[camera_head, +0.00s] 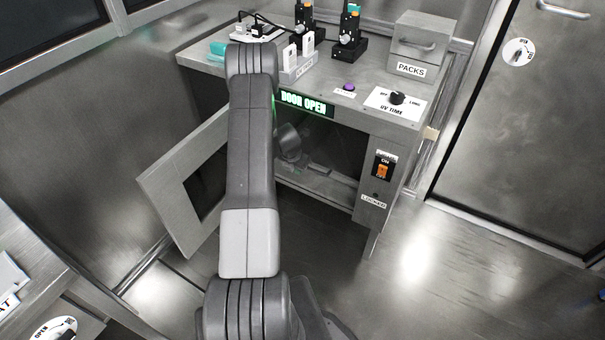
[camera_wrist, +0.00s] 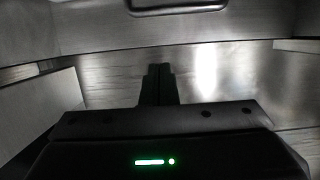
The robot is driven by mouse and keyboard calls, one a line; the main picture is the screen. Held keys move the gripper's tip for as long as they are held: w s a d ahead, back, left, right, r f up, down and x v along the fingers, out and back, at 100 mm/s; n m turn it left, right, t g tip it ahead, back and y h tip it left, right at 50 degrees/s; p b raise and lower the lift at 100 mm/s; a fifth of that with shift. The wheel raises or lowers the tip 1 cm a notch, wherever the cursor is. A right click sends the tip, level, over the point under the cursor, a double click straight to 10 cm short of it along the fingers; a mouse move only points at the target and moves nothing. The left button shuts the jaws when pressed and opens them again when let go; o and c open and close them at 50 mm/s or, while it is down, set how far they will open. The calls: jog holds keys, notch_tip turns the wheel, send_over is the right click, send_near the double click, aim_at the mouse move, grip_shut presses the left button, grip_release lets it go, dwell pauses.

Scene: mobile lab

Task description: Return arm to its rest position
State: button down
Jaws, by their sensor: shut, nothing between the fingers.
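My arm rises from the bottom of the head view and reaches over the front of the grey UV locker (camera_head: 390,150). Its far part bends down behind the upper link, and a dark rounded part shows in front of the locker's opening. My gripper is not clear in the head view. In the wrist view my gripper (camera_wrist: 155,85) shows as two dark fingers close together, shut and empty. The locker door (camera_head: 165,185) stands open to the left of the arm, and the green sign (camera_head: 304,103) reads DOOR OPEN.
On the locker top are a PACKS box (camera_head: 420,45), black devices (camera_head: 347,45), a white rack (camera_head: 297,65), a purple button (camera_head: 349,87) and a UV time dial (camera_head: 398,97). An orange switch (camera_head: 382,170) is on the front. Floor (camera_head: 450,250) at right is clear.

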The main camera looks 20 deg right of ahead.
jog(key=p+v, duration=0.1)
jog(key=v, duration=0.6)
